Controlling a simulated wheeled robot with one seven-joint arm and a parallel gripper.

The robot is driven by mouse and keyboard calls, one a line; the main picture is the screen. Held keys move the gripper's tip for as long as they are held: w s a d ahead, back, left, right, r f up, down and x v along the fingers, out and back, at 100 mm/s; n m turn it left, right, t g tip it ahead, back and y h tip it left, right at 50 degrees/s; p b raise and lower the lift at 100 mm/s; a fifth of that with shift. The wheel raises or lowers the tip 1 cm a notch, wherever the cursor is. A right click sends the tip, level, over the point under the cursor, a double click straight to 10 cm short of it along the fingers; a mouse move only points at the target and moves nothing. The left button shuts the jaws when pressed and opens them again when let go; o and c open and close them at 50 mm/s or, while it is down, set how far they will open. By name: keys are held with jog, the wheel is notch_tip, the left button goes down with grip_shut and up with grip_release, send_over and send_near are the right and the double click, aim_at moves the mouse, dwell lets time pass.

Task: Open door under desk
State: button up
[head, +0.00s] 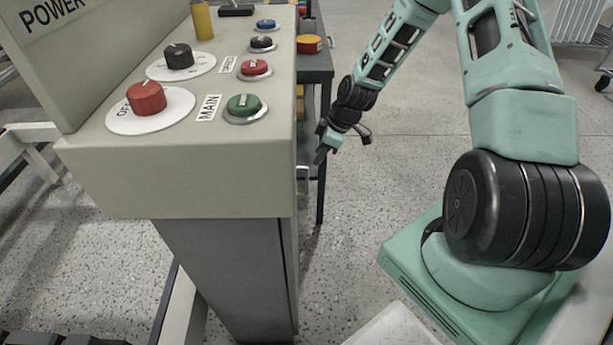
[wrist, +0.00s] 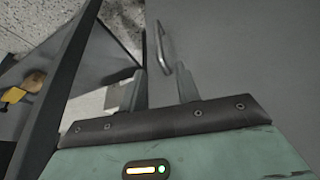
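The desk (head: 180,180) is a beige control console on a grey cabinet (head: 220,270). The grey door (wrist: 245,70) under it fills the right of the wrist view. A metal bar handle (wrist: 163,47) stands out from the door, and in the head view the handle (head: 302,180) shows small beside the desk's right edge. My gripper (wrist: 160,76) is open, its two fingers apart and empty, with the handle just beyond the tips and roughly between them. In the head view my gripper (head: 321,156) hangs right of the desk; the door's face is mostly hidden there.
A dark cart (head: 315,65) with a red and yellow button box (head: 309,44) stands behind the desk. The desk top carries a red knob (head: 146,98), a green button (head: 244,104) and several other controls. Speckled floor (head: 400,140) to the right is clear.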

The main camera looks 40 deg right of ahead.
jog(key=b, duration=0.2)
send_over(307, 191)
jog(key=f, duration=0.9)
jog(key=shift+w+d+f, duration=0.2)
jog(key=shift+w+f, duration=0.05)
grip_shut()
